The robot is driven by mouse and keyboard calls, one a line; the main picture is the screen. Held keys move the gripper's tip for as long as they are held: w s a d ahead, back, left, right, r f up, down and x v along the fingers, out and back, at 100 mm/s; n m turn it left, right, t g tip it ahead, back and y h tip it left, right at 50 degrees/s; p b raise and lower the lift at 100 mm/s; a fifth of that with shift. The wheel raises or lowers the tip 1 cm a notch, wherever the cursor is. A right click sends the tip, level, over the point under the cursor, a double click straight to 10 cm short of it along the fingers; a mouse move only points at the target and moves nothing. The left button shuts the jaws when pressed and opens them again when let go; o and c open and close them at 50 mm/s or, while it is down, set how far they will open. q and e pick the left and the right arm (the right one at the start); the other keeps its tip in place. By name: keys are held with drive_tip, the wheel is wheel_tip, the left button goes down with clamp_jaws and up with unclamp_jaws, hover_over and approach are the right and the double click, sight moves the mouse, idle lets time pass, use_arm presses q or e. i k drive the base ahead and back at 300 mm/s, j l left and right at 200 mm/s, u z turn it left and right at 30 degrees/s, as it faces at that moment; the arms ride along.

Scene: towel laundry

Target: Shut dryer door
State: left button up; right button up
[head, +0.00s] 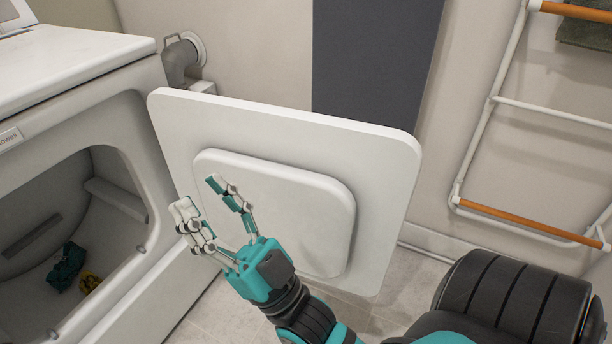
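The white dryer (160,262) stands at the left with its round-cornered opening uncovered. Its white door (360,170) is swung wide open to the right, its inner face with a raised panel (310,215) turned towards me. My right gripper (200,204) is in front of the door's inner face, near the panel's left part. Its fingers are spread apart with nothing between them. I cannot tell whether it touches the panel. My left gripper is not in view.
A white rack (478,130) with orange bars leans along the wall at the right, with a dark towel (588,32) at its top. A grey vent pipe (178,62) is behind the dryer. Tiled floor (222,312) shows below the door.

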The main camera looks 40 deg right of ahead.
sight(335, 194)
drive_tip(key=k+l+z, duration=0.1)
drive_tip(key=l, duration=0.3)
drive_tip(key=k+l+z, duration=0.15)
drive_tip(key=l, duration=0.3)
drive_tip(key=i+l+z, duration=0.1)
drive_tip(key=l, duration=0.85)
drive_tip(key=i+l+u, duration=0.15)
drive_tip(key=l+u, duration=0.15)
drive_tip(key=i+l+u, duration=0.15)
drive_tip(key=l+u, duration=0.2)
drive_tip(key=i+l+u, duration=0.1)
drive_tip(key=l+u, duration=0.2)
drive_tip(key=i+l+u, duration=0.1)
drive_tip(key=l+u, duration=0.25)
